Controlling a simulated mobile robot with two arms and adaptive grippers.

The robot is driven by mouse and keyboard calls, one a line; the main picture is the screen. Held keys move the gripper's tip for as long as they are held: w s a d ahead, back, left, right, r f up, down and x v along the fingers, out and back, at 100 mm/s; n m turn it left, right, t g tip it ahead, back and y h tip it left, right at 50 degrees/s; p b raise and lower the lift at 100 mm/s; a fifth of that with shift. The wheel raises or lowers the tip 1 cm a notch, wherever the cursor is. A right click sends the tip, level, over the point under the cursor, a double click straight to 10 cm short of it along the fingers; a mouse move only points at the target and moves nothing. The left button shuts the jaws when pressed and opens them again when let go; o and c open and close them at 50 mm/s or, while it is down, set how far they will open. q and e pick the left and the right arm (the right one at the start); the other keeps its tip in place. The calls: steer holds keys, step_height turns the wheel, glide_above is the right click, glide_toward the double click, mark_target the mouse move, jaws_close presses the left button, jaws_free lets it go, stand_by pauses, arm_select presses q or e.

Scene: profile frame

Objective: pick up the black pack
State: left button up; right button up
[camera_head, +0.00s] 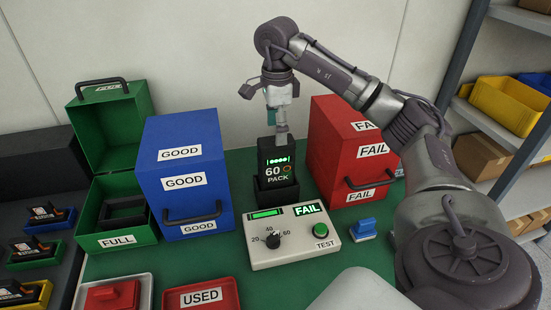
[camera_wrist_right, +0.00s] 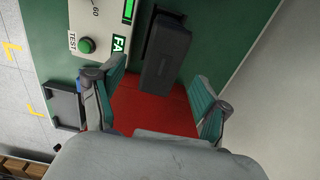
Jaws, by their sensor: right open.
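The black pack (camera_head: 277,165), marked 60 PACK with a lit green bar, stands upright in a dark holder (camera_head: 277,193) behind the tester (camera_head: 291,248). The tester's display reads FAIL. In the right wrist view the pack (camera_wrist_right: 166,55) is a dark block seen from above, just beyond the gap between my fingers. My right gripper (camera_head: 278,118) hangs over the pack's top in the head view, pointing down. Its teal-padded fingers are spread with nothing between them in the wrist view (camera_wrist_right: 158,100). Whether a fingertip touches the pack is unclear. My left gripper is out of view.
A blue GOOD box (camera_head: 184,165) stands left of the pack and a red FAIL box (camera_head: 335,150) stands close on its right. A green FULL case (camera_head: 115,165) is open at left. Red trays (camera_head: 210,296) lie in front. A blue item (camera_head: 362,229) sits beside the tester.

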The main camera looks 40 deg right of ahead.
glide_above(276, 169)
steer(key=w+d, duration=0.2)
step_height(276, 169, down, 4)
steer(key=shift+s+a+f+p, duration=0.15)
steer(key=shift+f+p, duration=0.05)
steer(key=shift+p, duration=0.2)
steer(key=shift+f, duration=0.3)
steer(key=shift+c, duration=1.7)
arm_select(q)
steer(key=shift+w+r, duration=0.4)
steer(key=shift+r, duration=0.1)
arm_select(e)
steer(key=shift+r, duration=0.1)
jaws_close()
